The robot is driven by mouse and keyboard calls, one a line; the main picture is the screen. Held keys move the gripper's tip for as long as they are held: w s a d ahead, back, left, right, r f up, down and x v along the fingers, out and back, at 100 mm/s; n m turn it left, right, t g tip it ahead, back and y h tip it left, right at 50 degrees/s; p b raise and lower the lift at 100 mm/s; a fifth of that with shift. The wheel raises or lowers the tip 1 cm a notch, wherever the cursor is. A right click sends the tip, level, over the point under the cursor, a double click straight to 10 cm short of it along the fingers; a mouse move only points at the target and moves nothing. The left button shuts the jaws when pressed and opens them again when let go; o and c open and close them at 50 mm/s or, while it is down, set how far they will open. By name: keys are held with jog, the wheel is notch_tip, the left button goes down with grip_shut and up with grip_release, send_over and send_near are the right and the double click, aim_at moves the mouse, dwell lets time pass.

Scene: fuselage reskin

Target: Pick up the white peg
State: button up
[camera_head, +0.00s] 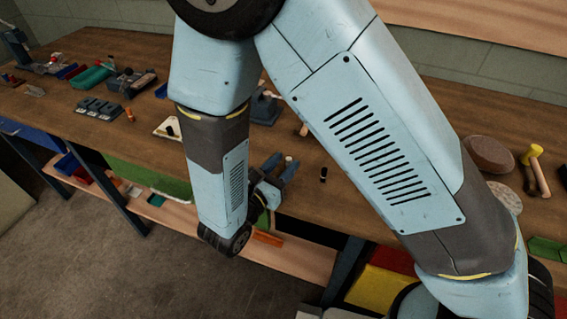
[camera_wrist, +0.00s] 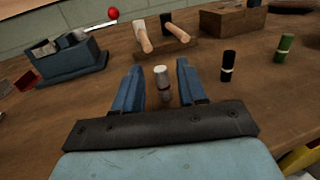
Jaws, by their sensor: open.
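The white peg (camera_wrist: 161,76) stands upright on the wooden workbench in the wrist view, with a white upper part and a darker lower part. My gripper (camera_wrist: 159,72) is open, with one blue finger to the left of the peg and one to the right. Gaps show between the peg and both fingers, so the fingers do not appear to touch it.
A black peg (camera_wrist: 228,66) and a green peg (camera_wrist: 284,46) stand to the right. Behind are a rack with wooden-handled tools (camera_wrist: 162,47), a wooden box (camera_wrist: 232,20) and a blue-grey tape dispenser-like block (camera_wrist: 68,62). Bare bench (camera_wrist: 200,60) lies between the white and black pegs.

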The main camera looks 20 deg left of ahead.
jog(key=shift+x, duration=1.45)
grip_shut()
